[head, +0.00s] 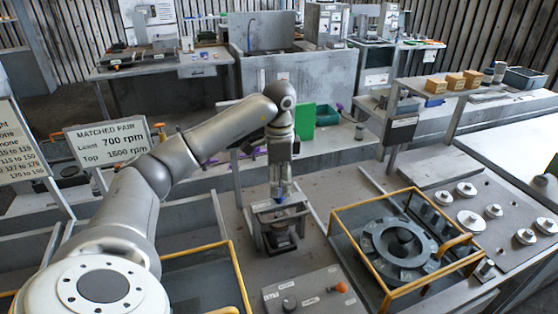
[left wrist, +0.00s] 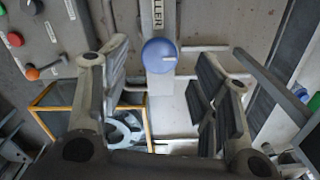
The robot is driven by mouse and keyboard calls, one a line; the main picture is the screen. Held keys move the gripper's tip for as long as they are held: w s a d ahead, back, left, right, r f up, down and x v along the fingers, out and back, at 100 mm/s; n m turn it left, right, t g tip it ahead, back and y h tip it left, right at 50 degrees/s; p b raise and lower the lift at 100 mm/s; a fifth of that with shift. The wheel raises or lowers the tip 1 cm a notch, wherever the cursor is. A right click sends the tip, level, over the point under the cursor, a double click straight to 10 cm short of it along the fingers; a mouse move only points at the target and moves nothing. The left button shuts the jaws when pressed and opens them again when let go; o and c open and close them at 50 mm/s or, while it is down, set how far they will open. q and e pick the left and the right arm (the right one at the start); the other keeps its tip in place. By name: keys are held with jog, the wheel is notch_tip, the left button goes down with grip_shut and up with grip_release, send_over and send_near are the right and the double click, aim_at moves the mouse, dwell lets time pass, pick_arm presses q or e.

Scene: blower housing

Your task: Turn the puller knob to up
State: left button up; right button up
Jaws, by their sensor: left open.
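The puller knob is a round blue knob (left wrist: 159,55) with a pale pointer mark toward its right side, in the left wrist view. It sits on a pale plate whose partly cut label (left wrist: 158,15) ends in "LLER". In the head view, the puller (head: 277,228) is a grey stand on the bench, and a bit of blue shows at its top. My left gripper (head: 281,192) points down just above it. In the left wrist view, my left gripper (left wrist: 163,90) has its fingers wide apart, with the knob between and beyond them, apparently untouched. My right gripper is out of view.
A yellow-railed frame (head: 400,192) around a grey ring-shaped housing (head: 398,248) stands right of the puller. A control box (head: 318,300) with an orange handle is in front. Round metal parts (head: 470,221) lie at right. A green board (head: 303,123) stands behind.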

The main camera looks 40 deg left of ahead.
pick_arm(q)
notch_tip(320, 180, up, 9)
dwell(0.4)
dwell(0.6)
